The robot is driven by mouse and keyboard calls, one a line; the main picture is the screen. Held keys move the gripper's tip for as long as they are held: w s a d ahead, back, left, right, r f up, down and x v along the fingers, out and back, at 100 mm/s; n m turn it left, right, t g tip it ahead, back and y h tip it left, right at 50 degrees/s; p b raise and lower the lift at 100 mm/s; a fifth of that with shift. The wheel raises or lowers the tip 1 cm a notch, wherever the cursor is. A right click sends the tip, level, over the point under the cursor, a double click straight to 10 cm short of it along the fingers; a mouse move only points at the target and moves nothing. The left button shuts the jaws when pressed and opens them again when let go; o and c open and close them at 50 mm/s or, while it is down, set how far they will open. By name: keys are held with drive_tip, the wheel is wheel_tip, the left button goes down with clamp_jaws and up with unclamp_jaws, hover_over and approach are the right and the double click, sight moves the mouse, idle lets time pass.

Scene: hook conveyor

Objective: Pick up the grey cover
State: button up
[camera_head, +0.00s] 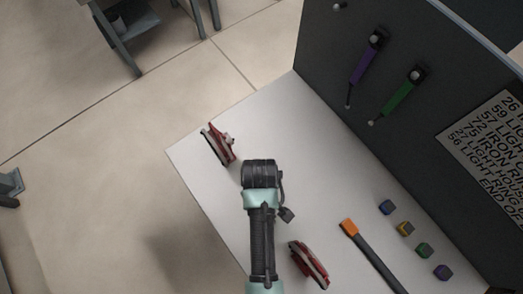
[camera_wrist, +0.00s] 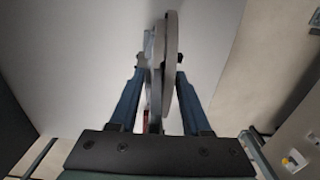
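In the wrist view a thin grey disc (camera_wrist: 170,62), which looks like the grey cover, stands edge-on between the two blue fingers of my gripper (camera_wrist: 161,64). A lighter part sits against its left side, with a bit of red lower down. The fingertips lie close on both sides; I cannot tell whether they press on it. In the head view the fingers are hidden below my dark wrist (camera_head: 260,174). A red and grey piece (camera_head: 219,146) stands on the table just up and left of the wrist. Another red and grey piece (camera_head: 309,264) lies lower right.
The white table (camera_head: 300,150) has free room in its middle. An orange-tipped dark tool (camera_head: 366,252) and several small coloured blocks (camera_head: 405,229) lie at the right. A dark panel with a purple tool (camera_head: 364,62) and a green tool (camera_head: 399,96) rises behind.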

clamp_jaws()
idle(1.1)
